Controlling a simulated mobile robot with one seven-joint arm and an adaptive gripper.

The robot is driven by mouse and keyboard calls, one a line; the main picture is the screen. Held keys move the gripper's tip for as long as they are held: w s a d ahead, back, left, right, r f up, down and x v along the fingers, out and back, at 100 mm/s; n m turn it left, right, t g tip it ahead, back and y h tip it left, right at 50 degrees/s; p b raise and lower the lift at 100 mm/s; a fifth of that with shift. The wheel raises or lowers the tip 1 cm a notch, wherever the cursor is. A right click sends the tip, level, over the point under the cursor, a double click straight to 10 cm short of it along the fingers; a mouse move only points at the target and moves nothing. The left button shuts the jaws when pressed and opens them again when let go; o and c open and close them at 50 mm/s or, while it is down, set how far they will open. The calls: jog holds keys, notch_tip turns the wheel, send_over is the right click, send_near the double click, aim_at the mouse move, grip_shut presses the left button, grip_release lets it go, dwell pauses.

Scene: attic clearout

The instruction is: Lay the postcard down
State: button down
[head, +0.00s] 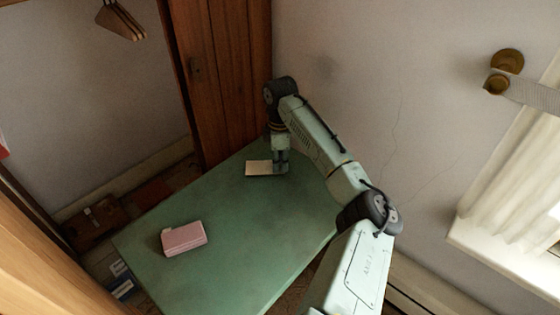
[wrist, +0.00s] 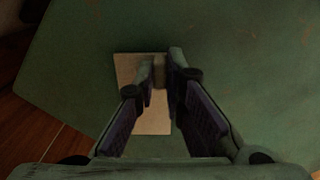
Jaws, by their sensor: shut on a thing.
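The postcard (head: 259,168) is a pale cream rectangle at the far end of the green table (head: 232,220). It looks level and very close to the tabletop; I cannot tell if it touches. My gripper (head: 282,168) points down at the card's right part and is shut on it. In the wrist view the postcard (wrist: 153,122) shows below and between the fingers of my gripper (wrist: 161,68). The fingers hide part of the card.
A pink box (head: 184,238) sits at the table's near left. A wooden wardrobe door (head: 215,80) stands behind the table, and a wall (head: 400,100) runs along the right. The middle of the table is clear. A brown case (head: 97,222) lies on the floor at left.

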jog(key=shift+f, duration=0.25)
dwell(0.5)
jog(key=c, duration=1.6)
grip_release()
notch_tip(320, 180, up, 12)
jog(key=shift+d, duration=0.1)
